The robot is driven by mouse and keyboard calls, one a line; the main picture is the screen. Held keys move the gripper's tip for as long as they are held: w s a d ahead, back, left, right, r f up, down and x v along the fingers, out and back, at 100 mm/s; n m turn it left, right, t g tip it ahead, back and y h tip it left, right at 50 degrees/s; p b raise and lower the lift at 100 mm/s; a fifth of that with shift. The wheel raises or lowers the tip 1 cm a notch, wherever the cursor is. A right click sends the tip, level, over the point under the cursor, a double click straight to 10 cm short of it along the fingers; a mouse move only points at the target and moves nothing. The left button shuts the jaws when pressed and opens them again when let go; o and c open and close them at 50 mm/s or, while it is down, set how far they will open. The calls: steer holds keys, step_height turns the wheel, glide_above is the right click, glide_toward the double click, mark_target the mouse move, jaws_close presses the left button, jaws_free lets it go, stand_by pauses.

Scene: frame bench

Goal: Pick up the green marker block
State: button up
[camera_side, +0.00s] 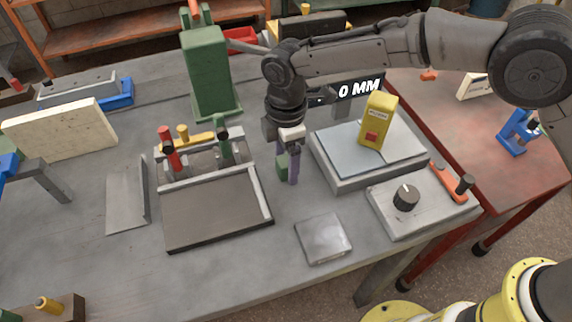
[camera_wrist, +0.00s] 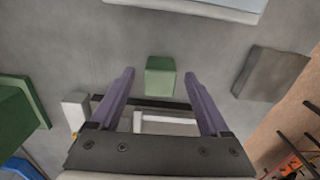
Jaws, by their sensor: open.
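The green marker block (camera_wrist: 160,76) lies on the grey bench in the wrist view, centred between the tips of my two purple fingers. My gripper (camera_side: 291,165) points down at the bench there. In the wrist view, my gripper (camera_wrist: 159,88) is open, with a gap on each side of the block. I cannot tell whether the fingertips are level with the block or above it.
A grey tray fixture (camera_side: 215,215) with red, yellow and green clamps stands left of my gripper. A raised platform (camera_side: 345,182) with a yellow gauge (camera_side: 378,122) stands to the right. A green column (camera_side: 207,70) is behind. A square metal plate (camera_side: 323,238) lies in front.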

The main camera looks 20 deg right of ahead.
steer(key=shift+f, duration=0.1)
steer(key=shift+c, duration=0.3)
jaws_close()
steer(key=shift+r, duration=0.2)
